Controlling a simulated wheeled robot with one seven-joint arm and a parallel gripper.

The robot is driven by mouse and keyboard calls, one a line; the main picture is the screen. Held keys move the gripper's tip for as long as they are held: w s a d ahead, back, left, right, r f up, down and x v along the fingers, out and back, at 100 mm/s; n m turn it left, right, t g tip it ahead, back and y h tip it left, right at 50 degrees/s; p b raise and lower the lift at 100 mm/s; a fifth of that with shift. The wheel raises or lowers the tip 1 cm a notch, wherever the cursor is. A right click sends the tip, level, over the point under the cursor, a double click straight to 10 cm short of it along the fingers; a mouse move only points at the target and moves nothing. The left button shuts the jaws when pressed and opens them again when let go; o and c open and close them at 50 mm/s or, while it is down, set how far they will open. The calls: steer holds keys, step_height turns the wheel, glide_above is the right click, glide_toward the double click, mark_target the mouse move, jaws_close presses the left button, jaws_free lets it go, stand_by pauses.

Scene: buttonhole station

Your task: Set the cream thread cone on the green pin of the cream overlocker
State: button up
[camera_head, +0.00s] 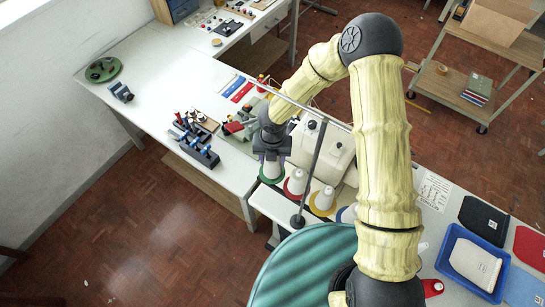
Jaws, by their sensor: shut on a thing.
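The cream overlocker (325,150) stands on the white table, partly behind my arm. In front of it is a row of coloured bases: green (264,179), red (288,191), yellow (316,210) and blue (343,214). My gripper (270,156) points down over the green base and is shut on the cream thread cone (271,168). The cone's lower part shows below the fingers, upright and in line with the green base. The green pin is hidden; I cannot tell whether the cone touches the base.
White cones stand on the red (298,177) and yellow (325,197) bases. A thin thread-stand rod (312,155) rises close to my arm. Left are dark racks with small tools (196,143). A blue tray (450,280) lies at right. The far-left tabletop is mostly clear.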

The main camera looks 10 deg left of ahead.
steer(key=o, duration=1.1)
step_height(320, 180, up, 17)
steer(key=shift+r+b, duration=0.2)
steer(key=shift+b, duration=1.05)
